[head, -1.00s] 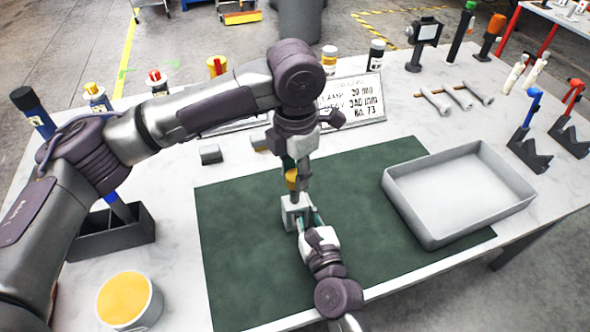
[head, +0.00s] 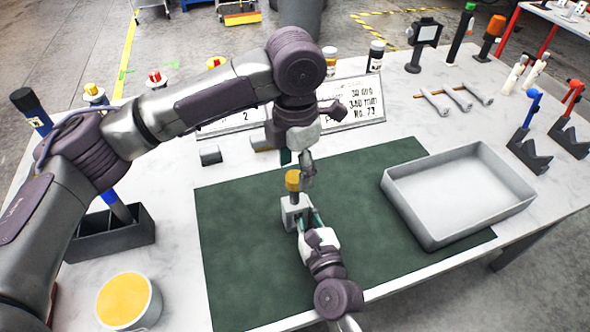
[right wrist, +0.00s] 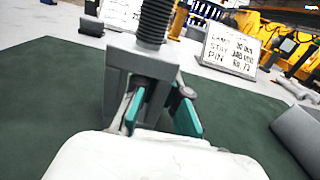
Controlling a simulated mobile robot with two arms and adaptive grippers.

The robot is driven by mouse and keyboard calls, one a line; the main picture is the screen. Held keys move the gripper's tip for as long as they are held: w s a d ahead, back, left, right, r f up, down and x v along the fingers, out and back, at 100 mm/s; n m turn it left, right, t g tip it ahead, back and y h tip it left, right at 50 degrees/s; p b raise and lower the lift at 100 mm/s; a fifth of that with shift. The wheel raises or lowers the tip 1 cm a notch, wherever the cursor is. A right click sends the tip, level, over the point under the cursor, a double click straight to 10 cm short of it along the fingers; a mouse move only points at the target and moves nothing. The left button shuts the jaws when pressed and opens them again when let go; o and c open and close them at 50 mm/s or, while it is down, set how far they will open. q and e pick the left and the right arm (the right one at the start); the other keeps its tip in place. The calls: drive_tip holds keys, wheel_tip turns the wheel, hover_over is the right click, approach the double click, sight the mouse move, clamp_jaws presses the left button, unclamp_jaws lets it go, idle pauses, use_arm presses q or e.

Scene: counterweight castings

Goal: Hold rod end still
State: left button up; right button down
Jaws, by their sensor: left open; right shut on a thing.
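The rod end, a light grey block (head: 291,212), stands upright on the green mat (head: 240,265). A yellow piece (head: 292,181) sits above it. In the right wrist view the block (right wrist: 118,62) carries an upright threaded rod (right wrist: 154,20); the rod's top is out of frame. My right gripper (head: 308,220) is shut on the block from the near side, and its teal fingers also show in the right wrist view (right wrist: 160,112). My left gripper (head: 298,163) is open, just above and behind the yellow piece, with its fingers partly hidden by its own wrist.
An empty grey tray (head: 475,239) stands at the right of the mat. A yellow-topped tub (head: 124,300) and a dark holder (head: 111,240) are at left. The mat's left part is clear.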

use_arm(q)
wheel_tip(320, 180, up, 3)
drive_tip(key=shift+f, duration=0.1)
drive_tip(key=shift+c, duration=0.5)
